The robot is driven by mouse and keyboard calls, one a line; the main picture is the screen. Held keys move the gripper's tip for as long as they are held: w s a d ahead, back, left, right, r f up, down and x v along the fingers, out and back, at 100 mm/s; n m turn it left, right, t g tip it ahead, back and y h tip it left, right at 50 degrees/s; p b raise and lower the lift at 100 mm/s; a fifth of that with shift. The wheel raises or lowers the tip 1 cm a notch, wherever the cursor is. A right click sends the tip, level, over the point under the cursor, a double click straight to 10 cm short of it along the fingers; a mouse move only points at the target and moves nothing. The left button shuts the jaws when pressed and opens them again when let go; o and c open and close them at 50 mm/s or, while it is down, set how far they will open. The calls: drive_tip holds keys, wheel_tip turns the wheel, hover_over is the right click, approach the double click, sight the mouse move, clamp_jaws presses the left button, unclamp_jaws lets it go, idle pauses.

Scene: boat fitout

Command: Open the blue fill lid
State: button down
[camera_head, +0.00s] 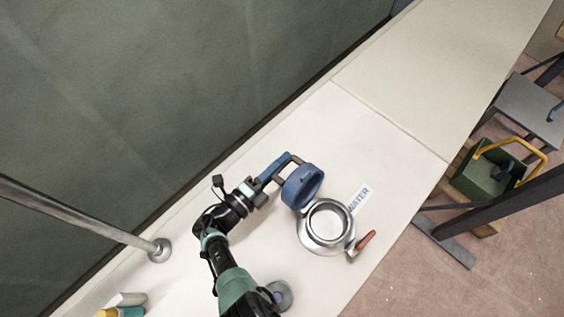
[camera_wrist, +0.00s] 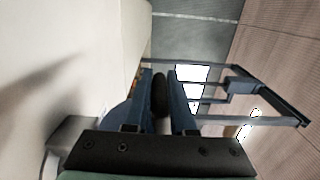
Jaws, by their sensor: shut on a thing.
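The blue fill lid (camera_head: 303,187) is swung up from the round metal fill ring (camera_head: 305,238) and stands steeply tilted at its upper left edge. The mouth of the ring is uncovered. My gripper (camera_head: 284,163) is at the lid's upper left side, with its blue fingers close against it. In the wrist view the fingers (camera_wrist: 162,98) are shut on a dark, narrow part between them, which seems to be the lid's grip. A blue part of the lid (camera_wrist: 116,117) shows beside the left finger. The exact contact is partly hidden.
A WATER label (camera_head: 360,198) and an orange-brown lever (camera_head: 366,240) lie beside the ring on the pale deck. A metal post (camera_head: 159,250) stands at the left. A dark green wall runs behind. A green box (camera_head: 490,172) is beyond the deck's right edge. The deck at upper right is clear.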

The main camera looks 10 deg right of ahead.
drive_tip(key=shift+s+d+f, duration=0.15)
drive_tip(key=shift+s+f, duration=0.1)
drive_tip(key=shift+f, duration=0.05)
drive_tip(key=c, duration=1.1)
unclamp_jaws()
drive_tip(key=shift+o, duration=1.7)
drive_tip(key=shift+w+r, duration=0.1)
drive_tip(key=v, duration=1.3)
drive_tip(key=shift+w, duration=0.1)
